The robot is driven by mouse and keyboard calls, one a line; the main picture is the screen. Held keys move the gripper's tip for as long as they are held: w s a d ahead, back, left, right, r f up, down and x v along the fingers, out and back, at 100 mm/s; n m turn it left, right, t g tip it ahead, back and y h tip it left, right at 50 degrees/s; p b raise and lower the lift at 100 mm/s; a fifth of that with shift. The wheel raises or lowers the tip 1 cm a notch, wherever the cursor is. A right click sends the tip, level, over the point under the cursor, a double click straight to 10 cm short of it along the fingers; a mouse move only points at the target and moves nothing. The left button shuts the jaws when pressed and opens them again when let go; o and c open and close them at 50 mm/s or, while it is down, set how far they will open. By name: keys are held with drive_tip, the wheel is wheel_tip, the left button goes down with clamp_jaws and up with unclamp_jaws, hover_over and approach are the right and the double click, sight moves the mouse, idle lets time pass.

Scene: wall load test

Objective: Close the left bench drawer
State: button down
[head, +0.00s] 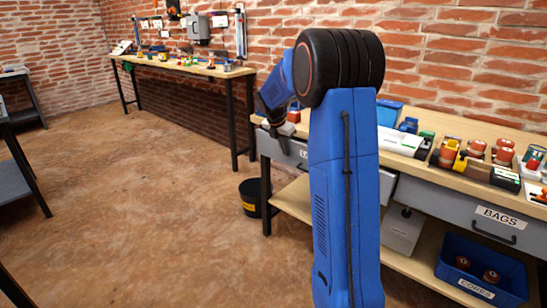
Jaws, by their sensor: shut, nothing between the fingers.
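The workbench (470,190) on the right has a wooden top and two grey drawers under its front edge. The left bench drawer (277,147) is grey, with a pale label and a dark handle. My blue arm hides its middle, and I cannot tell how far it stands out. The right drawer (458,215) carries a label reading BAGS and a dark handle. My gripper (276,123) is dark and small, at the bench's left end, in front of or above the left drawer's upper edge. It is shut and empty. I cannot tell whether it touches the drawer.
Bins, red-capped items and boxes (405,140) crowd the bench top. A black bucket (252,198) stands by the bench's left leg. The brown floor to the left is open.

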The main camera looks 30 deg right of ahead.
drive_tip(key=d, duration=0.1)
drive_tip(key=w+d, duration=0.1)
drive_tip(key=d, duration=0.2)
drive_tip(key=shift+w+d, duration=0.25)
drive_tip(key=shift+d, duration=0.15)
drive_tip(key=shift+w+d+r, duration=0.1)
drive_tip(key=shift+w+d, duration=0.05)
drive_tip(key=shift+d, duration=0.2)
drive_tip(key=shift+d+r, duration=0.1)
